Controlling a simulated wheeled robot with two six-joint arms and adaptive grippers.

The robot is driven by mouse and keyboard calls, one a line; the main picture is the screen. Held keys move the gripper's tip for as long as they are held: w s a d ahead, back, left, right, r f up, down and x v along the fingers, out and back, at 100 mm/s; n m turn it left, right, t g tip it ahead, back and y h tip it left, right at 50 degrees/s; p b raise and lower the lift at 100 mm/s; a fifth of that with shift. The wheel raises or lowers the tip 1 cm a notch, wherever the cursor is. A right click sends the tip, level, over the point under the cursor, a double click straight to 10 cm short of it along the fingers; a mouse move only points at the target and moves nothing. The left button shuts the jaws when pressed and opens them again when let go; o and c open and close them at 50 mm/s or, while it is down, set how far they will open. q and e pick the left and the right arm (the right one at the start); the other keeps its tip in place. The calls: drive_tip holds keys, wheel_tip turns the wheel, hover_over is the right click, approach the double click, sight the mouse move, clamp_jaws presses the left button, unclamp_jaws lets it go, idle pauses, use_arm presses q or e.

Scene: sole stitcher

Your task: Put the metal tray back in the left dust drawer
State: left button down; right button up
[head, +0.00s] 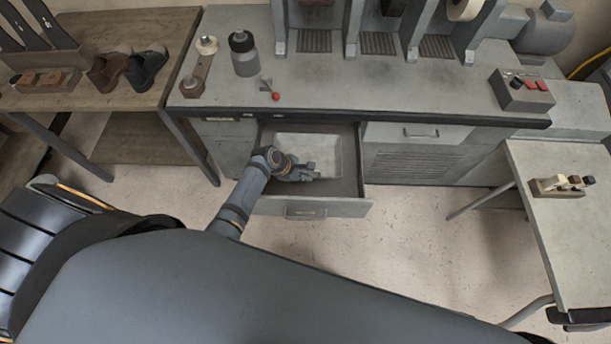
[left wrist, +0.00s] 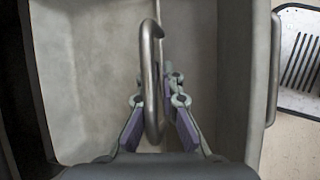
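The dust drawer (head: 345,208) under the bench is pulled out. The pale metal tray (head: 325,144) lies inside its walls; whether it rests fully on the drawer floor cannot be told. My left gripper (head: 304,174) is over the tray's front part. In the left wrist view, the tray (left wrist: 85,70) has a bar handle (left wrist: 149,80) that stands between the two fingers of my left gripper (left wrist: 158,100). The fingers are apart, with a gap on the handle's right side. The drawer front (left wrist: 235,70) is right of the gripper there. My right gripper is out of view.
A wooden table (head: 130,85) with shoes is at left, a side table (head: 575,225) at right. Floor before the drawer is clear.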

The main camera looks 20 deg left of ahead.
use_arm(q)
wheel_tip(320, 180, down, 7)
drive_tip(key=b, duration=0.7)
drive_tip(key=f+b, duration=0.1)
drive_tip(key=w+f+b, duration=0.1)
drive_tip(key=shift+w+a+f, duration=0.2)
drive_tip(key=shift+f, duration=0.15)
drive_tip(key=shift+w+a+f+b, duration=0.1)
drive_tip(key=shift+w+f+b, duration=0.25)
drive_tip(key=shift+f, duration=0.1)
drive_tip(key=shift+r, duration=0.1)
drive_tip(key=c, duration=1.4)
unclamp_jaws()
drive_tip(key=shift+c, duration=0.2)
drive_tip(key=shift+s, duration=0.1)
